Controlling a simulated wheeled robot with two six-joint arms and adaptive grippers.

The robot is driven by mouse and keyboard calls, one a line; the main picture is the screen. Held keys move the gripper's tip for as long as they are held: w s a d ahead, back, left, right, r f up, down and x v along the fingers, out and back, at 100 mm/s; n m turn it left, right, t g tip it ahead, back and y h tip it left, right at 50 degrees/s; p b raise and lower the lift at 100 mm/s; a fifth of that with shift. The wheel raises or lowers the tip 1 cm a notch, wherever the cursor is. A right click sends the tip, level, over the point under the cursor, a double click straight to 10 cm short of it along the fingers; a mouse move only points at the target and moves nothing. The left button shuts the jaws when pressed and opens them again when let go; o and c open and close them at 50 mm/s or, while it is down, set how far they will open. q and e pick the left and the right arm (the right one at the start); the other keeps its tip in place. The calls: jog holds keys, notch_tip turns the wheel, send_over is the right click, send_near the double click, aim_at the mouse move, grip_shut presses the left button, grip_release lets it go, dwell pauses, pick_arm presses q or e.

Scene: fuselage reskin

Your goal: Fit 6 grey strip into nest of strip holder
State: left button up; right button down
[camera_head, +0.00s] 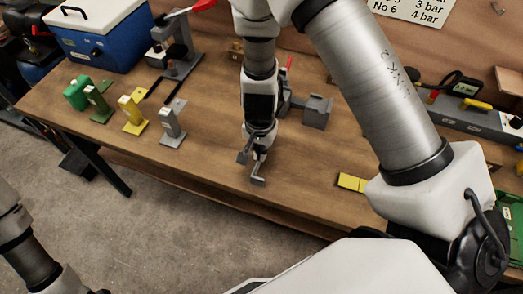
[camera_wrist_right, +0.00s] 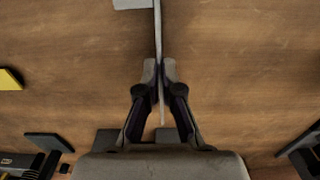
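My right gripper (camera_head: 254,157) is low over the table in the head view. In the right wrist view its fingers (camera_wrist_right: 160,72) are closed on a thin grey strip (camera_wrist_right: 158,35), seen edge-on. A flat grey piece (camera_wrist_right: 131,4) lies by the strip's far end; whether they are joined I cannot tell. In the head view a grey end (camera_head: 258,181) shows just below the fingertips. A grey block-like fixture (camera_head: 318,110) stands right of the gripper; I cannot tell whether it is the strip holder. Only my left arm's links show at lower left; its fingers are out of view.
Green (camera_head: 98,104), yellow (camera_head: 133,114) and grey (camera_head: 172,123) stands are left on the table (camera_head: 215,120). A blue box (camera_head: 98,40) and a grey press-like tool (camera_head: 180,50) are behind them. Yellow pieces (camera_head: 351,182) lie near the front edge, right of the gripper.

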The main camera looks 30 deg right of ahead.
jog(key=shift+f, duration=0.1)
jog(key=c, duration=1.3)
grip_release()
jog(key=shift+s+a, duration=0.1)
jog(key=shift+s, duration=0.15)
jog(key=shift+w, duration=0.1)
